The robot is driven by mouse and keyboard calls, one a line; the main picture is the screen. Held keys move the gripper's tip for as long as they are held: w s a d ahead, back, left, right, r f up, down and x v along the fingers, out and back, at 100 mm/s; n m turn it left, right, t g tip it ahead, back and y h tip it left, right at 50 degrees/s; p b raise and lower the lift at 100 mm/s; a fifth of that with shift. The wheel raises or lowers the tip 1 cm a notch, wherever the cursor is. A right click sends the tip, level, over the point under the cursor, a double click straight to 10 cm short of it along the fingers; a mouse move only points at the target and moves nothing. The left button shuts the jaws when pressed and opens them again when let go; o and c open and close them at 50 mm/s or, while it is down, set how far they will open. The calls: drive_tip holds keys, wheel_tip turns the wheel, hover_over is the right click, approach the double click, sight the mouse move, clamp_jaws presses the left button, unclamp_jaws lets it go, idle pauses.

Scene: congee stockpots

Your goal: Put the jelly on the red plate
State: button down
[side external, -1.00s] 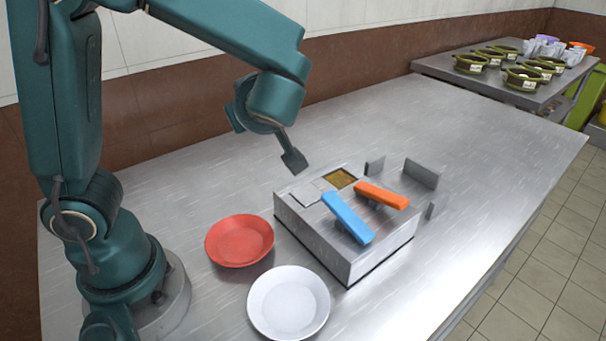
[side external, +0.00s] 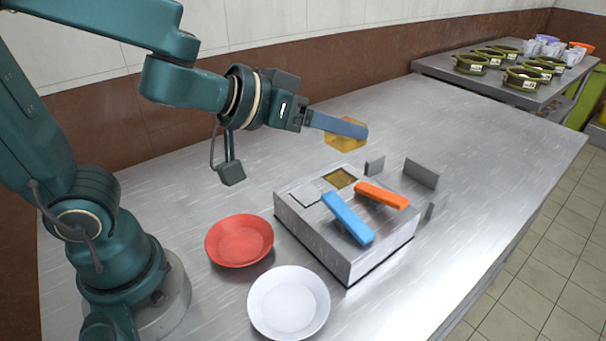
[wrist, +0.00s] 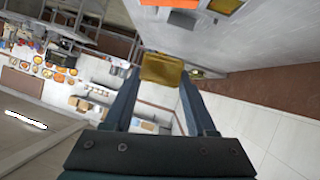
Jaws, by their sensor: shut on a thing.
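My gripper (side external: 345,127) is shut on an amber, see-through block, the jelly (side external: 346,142), and holds it in the air above and behind the metal box. In the wrist view the jelly (wrist: 163,70) sits between the tips of my two fingers (wrist: 160,88). The near finger hides part of it in the side view. The red plate (side external: 239,241) lies on the table at the left of the box, below and left of my gripper. It looks empty.
A metal box (side external: 350,255) with openings in its top stands mid-table, with a blue bar (side external: 347,218) and an orange bar (side external: 382,195) on it. A white plate (side external: 288,302) lies in front of the red one. Upright metal plates (side external: 421,174) stand behind the box. The table's right side is clear.

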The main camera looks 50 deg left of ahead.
drive_tip(key=shift+w+a+f+m+h, duration=0.25)
drive_tip(key=shift+w+f+m+h, duration=0.2)
drive_tip(key=shift+w+m+h, duration=0.35)
drive_tip(key=shift+w+a+f+m+g+h, duration=0.35)
drive_tip(key=shift+f+m+g+h, duration=0.25)
drive_tip(key=shift+m+h, duration=0.25)
wheel_tip(320, 180, down, 2)
drive_tip(key=s+a+m+g+h, duration=0.1)
drive_tip(key=a+m+g+h, duration=0.1)
drive_tip(key=m+h, duration=0.1)
drive_tip(key=m+g+h, duration=0.4)
drive_tip(key=m+g, duration=0.2)
drive_tip(key=m, duration=0.1)
hover_over(235, 240)
drive_tip(key=shift+f, duration=7.15)
drive_tip(key=shift+f+y, duration=0.25)
drive_tip(key=shift+f, duration=0.1)
drive_tip(key=shift+c, duration=0.7)
unclamp_jaws()
